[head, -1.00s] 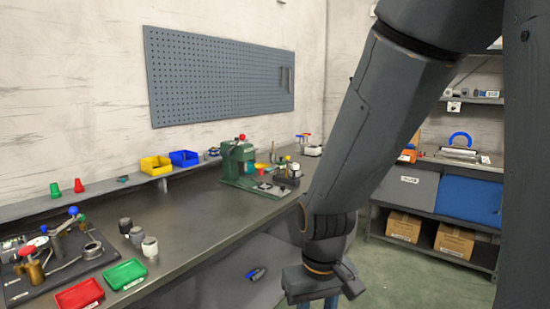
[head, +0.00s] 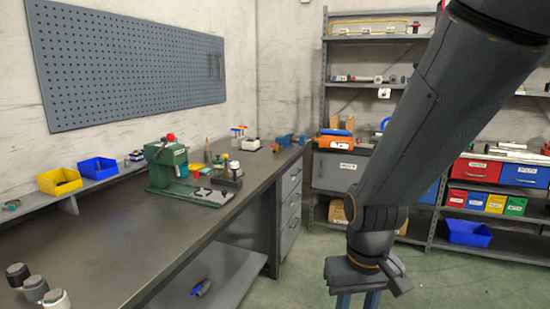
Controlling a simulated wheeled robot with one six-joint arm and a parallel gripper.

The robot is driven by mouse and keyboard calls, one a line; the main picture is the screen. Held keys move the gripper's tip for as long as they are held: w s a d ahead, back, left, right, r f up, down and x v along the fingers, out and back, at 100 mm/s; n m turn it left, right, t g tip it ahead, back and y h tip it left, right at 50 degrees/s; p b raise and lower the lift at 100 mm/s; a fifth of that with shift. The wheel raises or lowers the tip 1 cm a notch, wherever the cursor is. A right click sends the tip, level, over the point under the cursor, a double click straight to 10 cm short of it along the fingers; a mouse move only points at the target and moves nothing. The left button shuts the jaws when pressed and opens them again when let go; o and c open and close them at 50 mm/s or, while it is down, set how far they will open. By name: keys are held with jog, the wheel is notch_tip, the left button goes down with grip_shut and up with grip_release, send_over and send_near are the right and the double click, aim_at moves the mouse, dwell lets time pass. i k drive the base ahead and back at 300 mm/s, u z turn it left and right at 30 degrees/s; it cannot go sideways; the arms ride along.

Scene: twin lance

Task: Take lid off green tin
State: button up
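I cannot make out a green tin with a lid in this view. My gripper (head: 358,301) hangs at the bottom edge, right of the workbench and above the floor. Its two blue fingers stand apart with nothing seen between them, and their tips are cut off by the frame. A green bench machine (head: 165,167) with a red knob stands on the workbench. A small green bin (head: 515,206) sits on the right shelf.
The workbench (head: 100,262) runs along the left wall, its front part mostly bare. Yellow (head: 60,183) and blue (head: 98,170) bins stand on its back ledge. Shelving (head: 325,110) with drawers and bins fills the far wall. A blue tray (head: 468,233) sits low at right. Green floor is open.

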aim_at(218, 160)
jog(key=z, duration=0.45)
jog(key=i, duration=3.25)
jog(key=u, duration=1.95)
